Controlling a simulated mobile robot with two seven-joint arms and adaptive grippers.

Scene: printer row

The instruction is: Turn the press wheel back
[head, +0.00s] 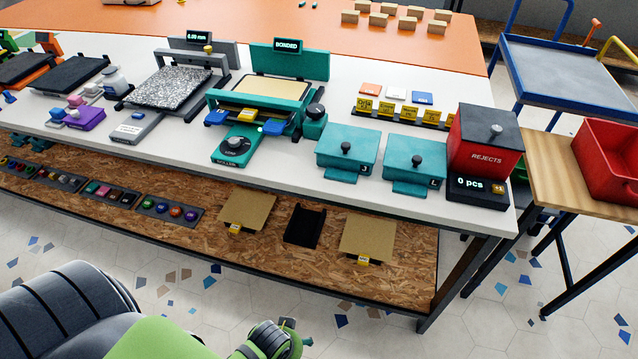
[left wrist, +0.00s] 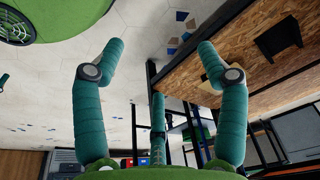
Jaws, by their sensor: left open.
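The teal press (head: 260,92) stands at the middle of the white worktop in the head view, with a display reading BONDED. A dark round knob (head: 316,110) sits on a teal block at its right side and looks like the wheel; its turn position is too small to tell. My left gripper (left wrist: 158,58) is open and empty in the left wrist view, its teal fingers spread over the floor beside the bench. It is apart from the press, which I cannot make out in that view. My right gripper is in neither view.
A teal unit with a dial (head: 236,145) lies before the press. Two teal lidded boxes (head: 346,148) and a red rejects bin (head: 485,140) stand to its right. The lower chipboard shelf (head: 280,245) holds boards and a black tray (head: 305,226).

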